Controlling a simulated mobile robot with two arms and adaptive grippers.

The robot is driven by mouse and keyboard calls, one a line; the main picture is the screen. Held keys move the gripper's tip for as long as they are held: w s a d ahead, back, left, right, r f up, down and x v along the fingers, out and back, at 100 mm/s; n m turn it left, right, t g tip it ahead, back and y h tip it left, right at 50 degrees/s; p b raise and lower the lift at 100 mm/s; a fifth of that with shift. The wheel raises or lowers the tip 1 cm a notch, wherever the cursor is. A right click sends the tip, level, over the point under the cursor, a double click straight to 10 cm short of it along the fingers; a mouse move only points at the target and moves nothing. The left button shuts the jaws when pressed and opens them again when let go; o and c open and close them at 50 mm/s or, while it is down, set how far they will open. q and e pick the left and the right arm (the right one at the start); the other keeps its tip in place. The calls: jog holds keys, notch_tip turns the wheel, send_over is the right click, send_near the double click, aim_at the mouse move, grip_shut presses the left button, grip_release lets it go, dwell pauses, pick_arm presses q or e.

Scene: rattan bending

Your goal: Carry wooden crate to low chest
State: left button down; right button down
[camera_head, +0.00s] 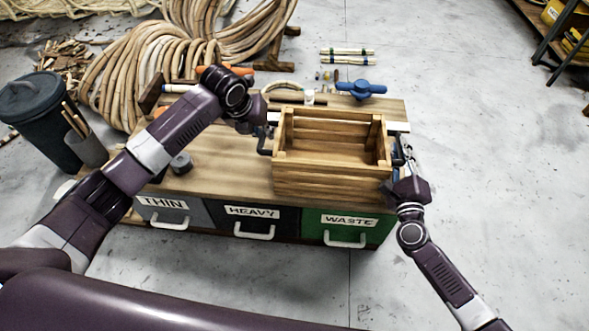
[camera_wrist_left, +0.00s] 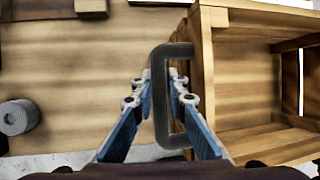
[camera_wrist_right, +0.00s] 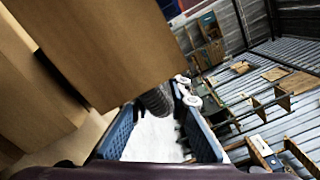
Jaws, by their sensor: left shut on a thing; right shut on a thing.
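The wooden crate (camera_head: 332,181) is over the right part of the low chest's wooden top (camera_head: 222,172). It looks level, and its visible inside is empty; I cannot tell whether its base touches the top. My left gripper (camera_head: 266,131) is shut on the grey handle (camera_wrist_left: 160,105) on the crate's left side, with a blue finger on each side of the bar. My right gripper (camera_head: 396,166) is shut on the dark handle (camera_wrist_right: 157,100) at the crate's right side, beside its wall (camera_wrist_right: 112,45); this handle is mostly hidden.
The chest front has drawers labelled THIN (camera_head: 165,213), HEAVY (camera_head: 252,221) and WASTE (camera_head: 343,228). A blue clamp-like tool (camera_head: 361,89) lies behind the crate. A dark bin (camera_head: 42,118) and rattan coils (camera_head: 135,68) stand left and behind.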

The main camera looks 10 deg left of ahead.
pick_arm(q)
jog(key=c, duration=1.9)
grip_release()
jog(key=shift+c, duration=0.2)
pick_arm(e)
jog(key=c, duration=1.8)
grip_release()
jog(key=shift+c, duration=0.2)
jog(key=shift+f, duration=0.1)
jog(key=shift+s, duration=0.5)
pick_arm(q)
jog(key=v, duration=1.2)
pick_arm(e)
jog(key=s, duration=1.1)
jog(key=shift+d, duration=0.4)
pick_arm(q)
jog(key=shift+f, duration=0.1)
